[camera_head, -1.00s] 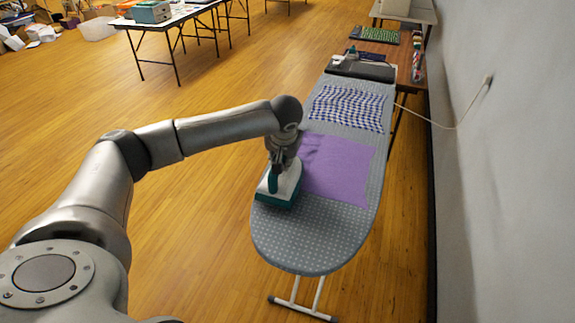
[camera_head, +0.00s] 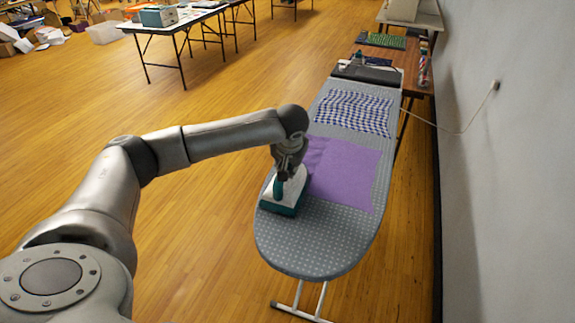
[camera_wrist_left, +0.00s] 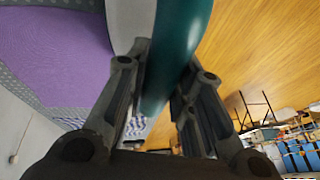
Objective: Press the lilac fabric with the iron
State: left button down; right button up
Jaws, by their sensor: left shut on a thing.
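The lilac fabric (camera_head: 343,172) lies on the middle of the grey dotted ironing board (camera_head: 318,238). It also shows in the left wrist view (camera_wrist_left: 62,55). The iron (camera_head: 284,194), white with teal parts, is at the left edge of the board, beside the fabric's near left corner. I cannot tell whether its base touches the board or the fabric. My left gripper (camera_head: 287,172) is above the iron and shut on its teal handle (camera_wrist_left: 180,50), which fills the space between the fingers in the left wrist view. My right gripper is not in view.
A blue-and-white checked cloth (camera_head: 353,111) lies farther up the board. A brown table (camera_head: 412,62) stands beyond its far end. A cord (camera_head: 450,131) runs to an outlet on the right wall (camera_head: 520,190). Open wooden floor (camera_head: 215,105) lies to the left.

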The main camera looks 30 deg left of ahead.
pick_arm(q)
jog(key=shift+w+a+f+b, duration=0.1)
jog(key=shift+w+a+b, duration=0.4)
jog(key=shift+w, duration=1)
jog(key=shift+w+a+r+b, duration=0.15)
jog(key=shift+w+b, duration=0.55)
jog(key=shift+w, duration=0.75)
jog(key=shift+w+a+f+b, duration=0.15)
jog(key=shift+w+a+b, duration=0.35)
jog(key=shift+w, duration=1)
jog(key=w+b, duration=0.1)
jog(key=w, duration=0.1)
jog(key=w+a+b, duration=0.1)
jog(key=w, duration=0.1)
jog(key=shift+w, duration=0.35)
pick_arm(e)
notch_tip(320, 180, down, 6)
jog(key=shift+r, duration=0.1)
